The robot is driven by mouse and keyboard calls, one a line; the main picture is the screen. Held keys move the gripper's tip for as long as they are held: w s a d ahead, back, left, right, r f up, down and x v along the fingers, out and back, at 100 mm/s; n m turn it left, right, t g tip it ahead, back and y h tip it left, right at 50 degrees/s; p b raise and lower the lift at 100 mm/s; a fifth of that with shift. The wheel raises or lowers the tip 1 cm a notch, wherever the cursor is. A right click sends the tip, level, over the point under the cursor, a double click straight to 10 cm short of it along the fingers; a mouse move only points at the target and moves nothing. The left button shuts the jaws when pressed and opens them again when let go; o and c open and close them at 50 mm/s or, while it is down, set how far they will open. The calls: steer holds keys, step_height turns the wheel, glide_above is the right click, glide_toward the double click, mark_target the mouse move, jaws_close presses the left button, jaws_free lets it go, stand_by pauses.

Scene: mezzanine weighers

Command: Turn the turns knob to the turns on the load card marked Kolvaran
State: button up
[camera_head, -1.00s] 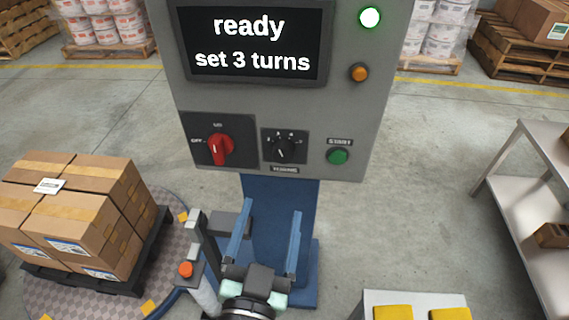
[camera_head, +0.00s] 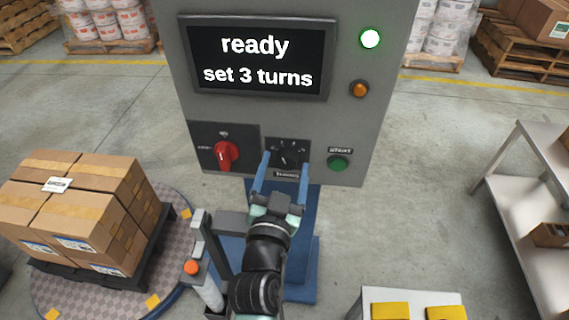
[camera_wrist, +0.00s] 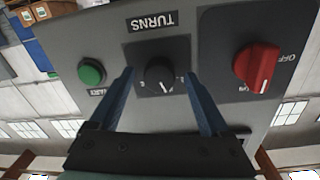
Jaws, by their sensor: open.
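The turns knob (camera_head: 288,158) is a black dial on the grey control panel (camera_head: 350,120), under the screen (camera_head: 262,60), which reads "ready" and "set 3 turns". In the wrist view the knob (camera_wrist: 160,76) appears upside down beneath its TURNS label (camera_wrist: 152,22). My gripper (camera_head: 286,155) is open, its two blue fingers reaching up to the panel, one on each side of the knob. In the wrist view the gripper (camera_wrist: 160,85) frames the knob with gaps on both sides. I cannot tell which number the knob points to. No load card can be made out.
A red switch (camera_head: 226,154) sits left of the knob and a green START button (camera_head: 338,162) right of it. An amber lamp (camera_head: 359,89) is above the button. Boxes (camera_head: 80,210) stand on a turntable at left. A metal table (camera_head: 535,190) is at right.

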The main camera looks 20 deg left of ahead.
steer(key=shift+w, duration=0.1)
jaws_close()
stand_by(0.4)
steer(key=shift+n, duration=0.3)
steer(key=n, duration=0.3)
steer(key=shift+n, duration=2.3)
jaws_free()
